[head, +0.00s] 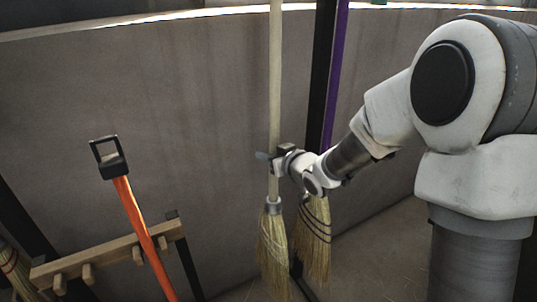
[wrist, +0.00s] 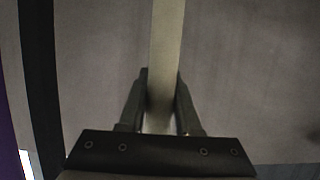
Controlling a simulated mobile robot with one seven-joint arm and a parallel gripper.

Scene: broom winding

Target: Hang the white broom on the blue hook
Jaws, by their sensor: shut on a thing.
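The white broom has a long pale handle (head: 275,70) and straw bristles (head: 273,245) below a light collar. It hangs almost upright in front of the grey wall, and its top is cut off by the frame. My gripper (head: 274,161) is shut on the handle, some way above the bristles. In the wrist view the handle (wrist: 165,45) runs between the two dark fingers of my gripper (wrist: 160,100). I cannot make out a blue hook in either view.
A second straw broom (head: 314,240) is just right of the held one, close behind it. A dark post (head: 321,70) and a purple pole (head: 336,75) stand behind my arm. At lower left are a wooden peg rack (head: 110,255) and an orange-handled tool (head: 140,225).

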